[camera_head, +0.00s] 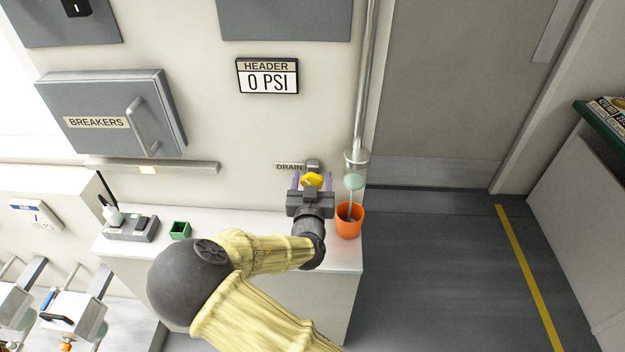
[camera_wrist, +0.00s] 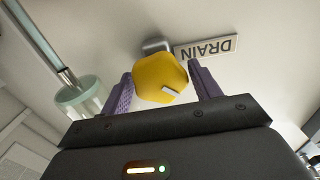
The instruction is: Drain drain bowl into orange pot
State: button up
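A yellow valve knob (camera_head: 313,180) sits on the wall under the DRAIN label (camera_head: 289,167). It also shows in the wrist view (camera_wrist: 160,78). My gripper (camera_head: 312,181) is open, its two purple fingers on either side of the knob, with narrow gaps visible. In the wrist view my gripper (camera_wrist: 163,82) is empty between the fingers apart from the knob. The clear drain bowl (camera_wrist: 82,98) hangs at the pipe's lower end, with pale teal inside. In the head view a thin pale streak runs below the bowl (camera_head: 354,181) into the orange pot (camera_head: 349,224). The pot stands upright on the counter.
The white counter (camera_head: 270,222) holds a small green box (camera_head: 180,230) and a grey block (camera_head: 132,229) to the left. A gauge sign reads 0 PSI (camera_head: 268,77). A grey breaker box (camera_head: 112,113) protrudes from the wall. Floor at right is clear.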

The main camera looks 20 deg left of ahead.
jog(key=c, duration=0.6)
jog(key=shift+a+n, duration=0.1)
jog(key=shift+n, duration=1.4)
jog(key=o, duration=0.9)
jog(key=shift+o, duration=0.2)
